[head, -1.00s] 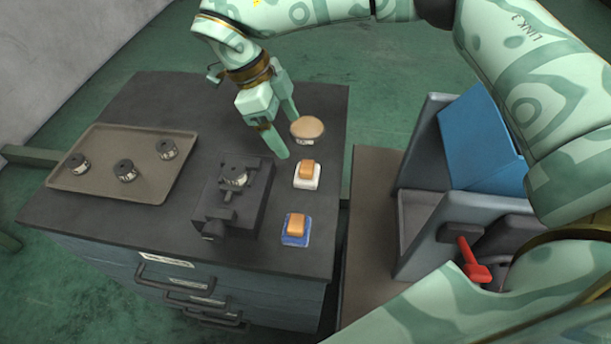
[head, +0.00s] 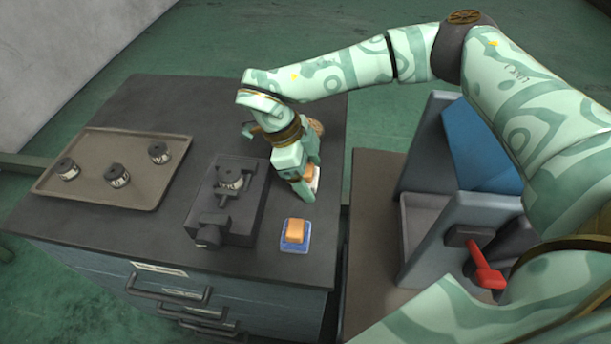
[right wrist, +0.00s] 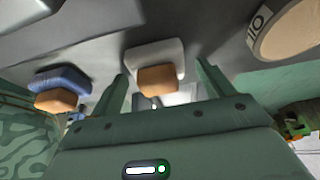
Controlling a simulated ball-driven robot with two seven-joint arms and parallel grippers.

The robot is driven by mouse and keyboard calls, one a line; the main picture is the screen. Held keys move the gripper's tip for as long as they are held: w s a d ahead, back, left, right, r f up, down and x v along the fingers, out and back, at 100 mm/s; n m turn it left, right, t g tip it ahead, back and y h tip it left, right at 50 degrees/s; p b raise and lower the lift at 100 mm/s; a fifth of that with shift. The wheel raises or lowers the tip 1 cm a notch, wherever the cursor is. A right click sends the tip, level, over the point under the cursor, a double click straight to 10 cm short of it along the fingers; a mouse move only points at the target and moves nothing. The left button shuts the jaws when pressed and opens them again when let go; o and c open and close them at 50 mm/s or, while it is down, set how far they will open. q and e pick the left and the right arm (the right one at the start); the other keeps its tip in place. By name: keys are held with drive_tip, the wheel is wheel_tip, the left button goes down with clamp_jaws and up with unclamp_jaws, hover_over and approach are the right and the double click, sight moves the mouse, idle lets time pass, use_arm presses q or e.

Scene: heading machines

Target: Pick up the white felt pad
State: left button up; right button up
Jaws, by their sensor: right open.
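The white felt pad (right wrist: 157,55) with an orange-tan block on top lies on the dark bench top. In the right wrist view it sits between and just beyond the two fingers of my right gripper (right wrist: 160,82), which is open and empty. In the head view my right gripper (head: 310,190) hangs over the pad (head: 317,180) and hides most of it; only its right edge and part of the tan block show. I cannot tell whether the fingers touch the pad. My left gripper is out of view.
A blue pad (head: 295,237) with a tan block lies nearer on the bench. A dark vise (head: 228,205) holding a cylinder stands to the left. A tray (head: 110,185) with several cylinders lies farther left. A round wood-topped tin (head: 317,126) is partly hidden behind my gripper.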

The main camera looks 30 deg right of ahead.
sight(318, 176)
drive_tip(key=c, duration=1.1)
drive_tip(key=shift+o, duration=0.2)
drive_tip(key=shift+r, duration=0.1)
drive_tip(key=shift+r, duration=0.45)
wheel_tip(318, 176, up, 3)
drive_tip(key=shift+f+p, duration=0.15)
drive_tip(key=shift+p, duration=0.55)
drive_tip(key=s+a+r+p, duration=0.2)
drive_tip(key=s+a+r, duration=0.6)
drive_tip(key=a, duration=0.3)
drive_tip(key=shift+s+r, duration=0.3)
drive_tip(key=shift+r, duration=0.4)
